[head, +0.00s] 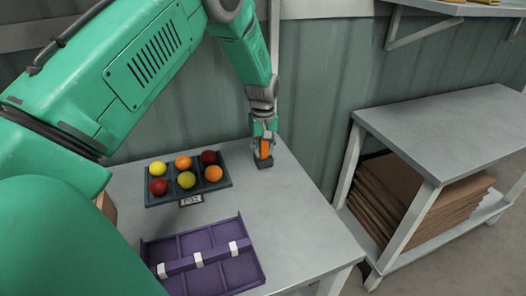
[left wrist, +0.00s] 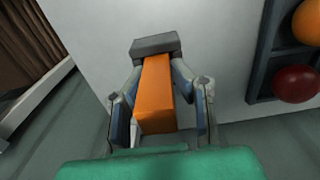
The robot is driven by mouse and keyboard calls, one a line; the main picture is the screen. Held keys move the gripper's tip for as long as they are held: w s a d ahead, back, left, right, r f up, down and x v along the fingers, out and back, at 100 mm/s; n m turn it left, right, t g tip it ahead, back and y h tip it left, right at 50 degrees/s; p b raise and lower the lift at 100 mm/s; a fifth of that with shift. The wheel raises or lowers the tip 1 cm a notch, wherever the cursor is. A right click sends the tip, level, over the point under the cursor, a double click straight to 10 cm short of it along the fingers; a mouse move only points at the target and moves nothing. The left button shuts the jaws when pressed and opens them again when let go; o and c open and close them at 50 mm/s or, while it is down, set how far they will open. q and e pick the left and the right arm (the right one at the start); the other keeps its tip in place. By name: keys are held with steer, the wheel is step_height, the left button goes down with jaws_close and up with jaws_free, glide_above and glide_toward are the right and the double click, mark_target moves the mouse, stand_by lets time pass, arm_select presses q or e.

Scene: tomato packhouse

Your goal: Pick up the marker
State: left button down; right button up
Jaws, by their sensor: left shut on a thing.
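The marker (left wrist: 157,92) shows in the left wrist view as an orange block-shaped body with a dark grey end (left wrist: 156,45). In the head view the marker (head: 264,149) is at the far right part of the table, its dark end low, at or close to the tabletop; I cannot tell if it touches. My left gripper (left wrist: 158,95) is shut on the orange body, one finger on each side. In the head view my left gripper (head: 264,138) reaches down from above and hides the marker's upper part. My right gripper is not in view.
A dark tray (head: 172,199) with several red, orange and yellow tomatoes and a small label (head: 191,200) stands left of the marker. A purple divided tray (head: 246,270) with white clips lies nearer. A wall is close behind. A grey shelf table (head: 445,130) holding stacked cardboard (head: 425,200) stands right.

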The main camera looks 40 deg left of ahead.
arm_select(q)
steer(key=shift+d+r, duration=0.15)
steer(key=shift+r, duration=0.1)
step_height(320, 180, up, 10)
steer(key=shift+f+p, duration=0.25)
steer(key=shift+p, duration=0.15)
steer(key=shift+r+p, duration=0.4)
steer(key=shift+r, duration=0.15)
steer(key=shift+r+p, duration=2)
steer(key=shift+p, duration=0.15)
